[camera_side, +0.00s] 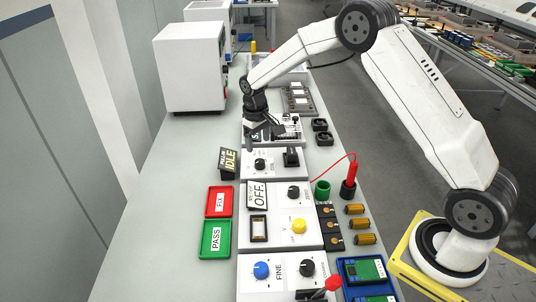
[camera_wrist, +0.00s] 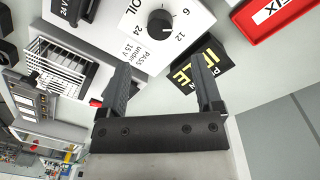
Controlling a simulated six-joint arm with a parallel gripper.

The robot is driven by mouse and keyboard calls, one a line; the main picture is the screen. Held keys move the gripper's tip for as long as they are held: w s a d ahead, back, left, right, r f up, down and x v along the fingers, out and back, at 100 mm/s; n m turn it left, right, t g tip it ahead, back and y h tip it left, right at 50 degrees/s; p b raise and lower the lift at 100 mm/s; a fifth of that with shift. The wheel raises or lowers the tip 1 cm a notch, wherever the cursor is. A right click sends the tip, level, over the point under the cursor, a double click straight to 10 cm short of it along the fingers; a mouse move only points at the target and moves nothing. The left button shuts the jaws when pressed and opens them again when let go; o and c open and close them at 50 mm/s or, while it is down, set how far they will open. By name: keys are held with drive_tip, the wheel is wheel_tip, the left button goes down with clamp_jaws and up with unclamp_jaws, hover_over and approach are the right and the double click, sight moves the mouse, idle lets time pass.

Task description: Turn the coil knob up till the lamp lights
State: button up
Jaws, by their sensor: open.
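The coil knob (camera_wrist: 160,22) is black and round, with a white pointer mark. It stands on a white panel (camera_wrist: 125,40) printed with "OIL", 6, 12 and 24. In the side view the knob (camera_side: 260,164) is small, beside the IDLE sign (camera_side: 229,161). My gripper (camera_wrist: 161,72) is open and empty in the wrist view, its fingers pointing towards the panel, apart from the knob. In the side view my gripper (camera_side: 262,132) hangs just behind the coil panel. A framed pale square (camera_side: 258,229) is on the OFF panel; I cannot tell whether it is the lamp.
The IDLE sign (camera_wrist: 196,67) is close by my right finger in the wrist view. A white wire-slotted box (camera_wrist: 58,66) lies on the left. Red FIX (camera_side: 219,201) and green PASS (camera_side: 215,238) trays sit left of the panels.

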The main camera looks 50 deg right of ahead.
sight(259, 161)
drive_tip(key=shift+d+f, duration=0.2)
drive_tip(key=shift+f, duration=3.65)
clamp_jaws()
drive_tip(key=shift+m, duration=3.2)
unclamp_jaws()
